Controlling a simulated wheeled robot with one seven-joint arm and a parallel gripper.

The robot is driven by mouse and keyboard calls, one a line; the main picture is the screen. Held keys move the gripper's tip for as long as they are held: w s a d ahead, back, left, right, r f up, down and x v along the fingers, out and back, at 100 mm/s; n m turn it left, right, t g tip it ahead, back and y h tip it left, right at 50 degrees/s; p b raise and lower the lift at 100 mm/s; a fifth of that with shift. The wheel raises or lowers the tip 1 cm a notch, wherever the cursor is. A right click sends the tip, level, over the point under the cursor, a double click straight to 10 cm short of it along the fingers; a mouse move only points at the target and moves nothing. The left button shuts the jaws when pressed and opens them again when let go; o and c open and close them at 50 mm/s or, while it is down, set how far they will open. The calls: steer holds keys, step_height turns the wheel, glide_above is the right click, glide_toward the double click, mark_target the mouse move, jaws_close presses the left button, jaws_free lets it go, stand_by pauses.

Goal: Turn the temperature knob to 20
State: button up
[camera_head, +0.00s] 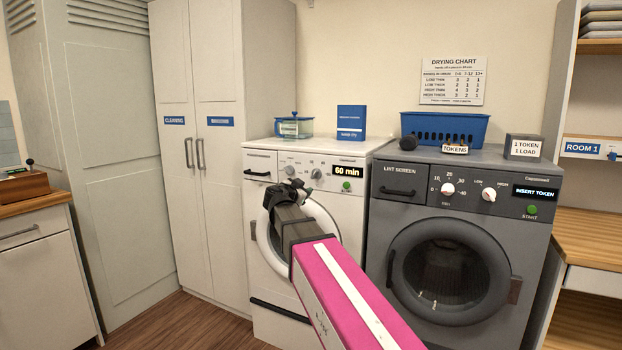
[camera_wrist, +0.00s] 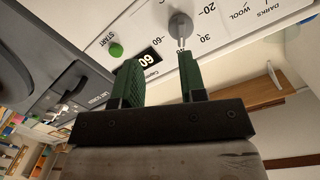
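The white washer (camera_head: 262,160) has two small knobs on its panel. The temperature knob (camera_head: 316,173) is the one nearer the display, and it also shows in the wrist view (camera_wrist: 180,25) beside the marks 20 and 30. Which mark it points to is not clear. My gripper (camera_head: 285,187) is in front of the washer, just below the panel. In the wrist view, my gripper (camera_wrist: 160,56) has its two green fingers apart with nothing between them. The right finger's tip is close below the knob; contact cannot be told.
The washer's display (camera_head: 347,171) reads 60 min, with a green start button (camera_head: 346,186) below it. A grey dryer (camera_head: 405,181) with its own knobs stands close on the right. A tall white cabinet (camera_head: 205,80) stands on the left. Some floor (camera_head: 185,325) is clear.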

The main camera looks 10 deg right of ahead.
mark_target(314, 174)
steer(key=shift+m+t, duration=0.3)
steer(key=shift+t, duration=0.1)
steer(key=w+d+r, duration=0.1)
steer(key=w, duration=0.2)
steer(key=w+d+r, duration=0.1)
steer(key=w+d, duration=0.1)
steer(key=w+d+r, duration=0.1)
steer(key=w+d, duration=0.1)
steer(key=w, duration=0.1)
steer(key=shift+w, duration=0.35)
steer(key=shift+c, duration=0.3)
jaws_close()
